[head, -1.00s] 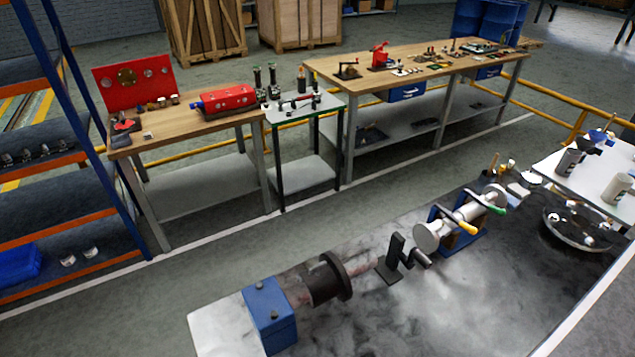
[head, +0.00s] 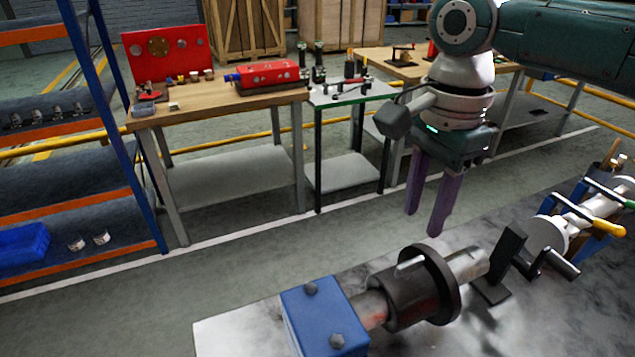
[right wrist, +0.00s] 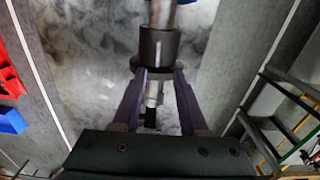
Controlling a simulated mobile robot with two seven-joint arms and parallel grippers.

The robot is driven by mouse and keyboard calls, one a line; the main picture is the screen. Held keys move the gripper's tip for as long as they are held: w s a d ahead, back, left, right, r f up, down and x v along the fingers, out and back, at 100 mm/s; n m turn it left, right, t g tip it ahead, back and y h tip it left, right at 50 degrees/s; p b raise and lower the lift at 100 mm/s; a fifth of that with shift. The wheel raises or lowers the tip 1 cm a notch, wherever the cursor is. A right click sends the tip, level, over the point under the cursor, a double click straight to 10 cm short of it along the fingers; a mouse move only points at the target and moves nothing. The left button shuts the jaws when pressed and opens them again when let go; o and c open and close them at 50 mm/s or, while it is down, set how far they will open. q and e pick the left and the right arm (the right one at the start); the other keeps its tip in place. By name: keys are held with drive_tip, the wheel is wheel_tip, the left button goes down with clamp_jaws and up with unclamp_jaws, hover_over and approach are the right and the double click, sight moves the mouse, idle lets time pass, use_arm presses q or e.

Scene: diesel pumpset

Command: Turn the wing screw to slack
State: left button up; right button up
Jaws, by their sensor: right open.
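My right gripper (head: 423,220) is open, with its two purple fingers pointing down. In the head view it hangs above and beyond the dark flanged collar (head: 404,292) on the shaft. In the right wrist view my right gripper (right wrist: 159,76) shows the collar (right wrist: 158,46) in line with the gap between its fingertips, apparently below them. A small pale pin (head: 409,262) stands out at the collar's top. A black upright bracket (head: 507,250) stands right of the collar, by a dark cylindrical knob (head: 561,263). I cannot tell which small part is the wing screw. My left gripper is out of view.
A blue block (head: 318,312) carries the shaft's left end on the grey bench (head: 235,335). A pale drum with a yellow handle (head: 608,229) stands at the right. A wooden workbench (head: 215,107) and shelves lie beyond the open floor.

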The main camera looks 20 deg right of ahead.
sight(411, 262)
wheel_tip(411, 262, down, 9)
drive_tip(key=shift+s+f+b, duration=0.15)
drive_tip(key=shift+b, duration=0.85)
drive_tip(key=shift+c, duration=0.2)
clamp_jaws()
